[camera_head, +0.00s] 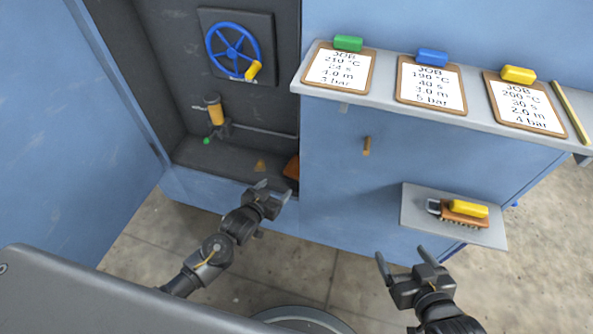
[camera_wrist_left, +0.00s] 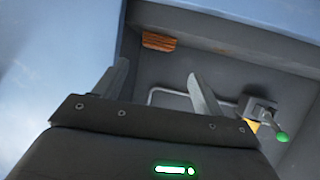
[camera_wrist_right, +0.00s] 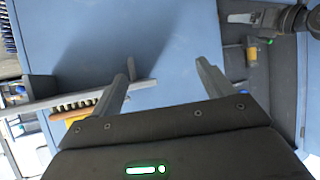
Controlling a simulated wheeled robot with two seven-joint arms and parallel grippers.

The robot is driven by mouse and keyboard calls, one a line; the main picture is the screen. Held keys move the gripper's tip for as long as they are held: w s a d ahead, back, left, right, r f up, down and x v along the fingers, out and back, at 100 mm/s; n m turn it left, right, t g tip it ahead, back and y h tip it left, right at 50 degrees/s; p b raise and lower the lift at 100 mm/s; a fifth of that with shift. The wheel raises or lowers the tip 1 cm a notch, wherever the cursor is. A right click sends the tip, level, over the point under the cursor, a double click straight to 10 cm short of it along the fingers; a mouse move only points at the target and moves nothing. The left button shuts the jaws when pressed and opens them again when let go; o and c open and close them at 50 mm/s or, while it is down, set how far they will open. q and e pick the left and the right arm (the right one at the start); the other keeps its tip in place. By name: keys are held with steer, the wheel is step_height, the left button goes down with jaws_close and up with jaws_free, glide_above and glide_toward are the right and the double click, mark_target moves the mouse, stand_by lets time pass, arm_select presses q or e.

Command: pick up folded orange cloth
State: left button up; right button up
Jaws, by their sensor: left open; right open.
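The folded orange cloth (camera_head: 291,167) appears as a small orange-brown shape on the floor of the dark recess, against its right wall. It also shows in the left wrist view (camera_wrist_left: 158,41), flat and rectangular, beyond the fingertips. My left gripper (camera_head: 275,190) is open and empty, in front of the recess opening and just below the cloth in the head view; it is apart from it. My right gripper (camera_head: 402,254) is open and empty, in front of the blue cabinet and left of the small shelf.
The recess holds a blue handwheel (camera_head: 233,53) and a yellow-bodied valve (camera_head: 215,110). A grey ledge (camera_head: 386,105) carries several clipboards. A small shelf (camera_head: 418,213) holds a brush (camera_head: 462,217) with a yellow block. A peg (camera_head: 367,146) sticks out of the blue cabinet. The floor before it is clear.

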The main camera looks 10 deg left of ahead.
mark_target(290, 174)
arm_select(q)
steer(key=b+x, duration=0.1)
steer(key=x, duration=0.4)
steer(key=shift+w+d+f+b, duration=0.1)
steer(key=shift+w+f+b, duration=0.1)
steer(key=shift+b, duration=0.15)
steer(key=shift+w, duration=0.15)
steer(key=b+x, duration=0.2)
steer(key=x, duration=0.2)
steer(key=shift+d+f, duration=0.2)
steer(key=shift+f, duration=0.05)
steer(key=shift+w+d+f, duration=0.1)
steer(key=shift+w, duration=0.25)
arm_select(e)
steer(key=a+r+n+t+y, duration=0.2)
steer(key=a+r+t+y, duration=0.4)
steer(key=r, duration=0.6)
steer(key=shift+a+r+n+t+y, duration=0.2)
steer(key=shift+a+n+t+y, duration=0.1)
steer(key=shift+t+y, duration=0.35)
arm_select(q)
steer(key=shift+c, duration=0.4)
steer(key=c, duration=0.7)
steer(key=shift+c, duration=0.2)
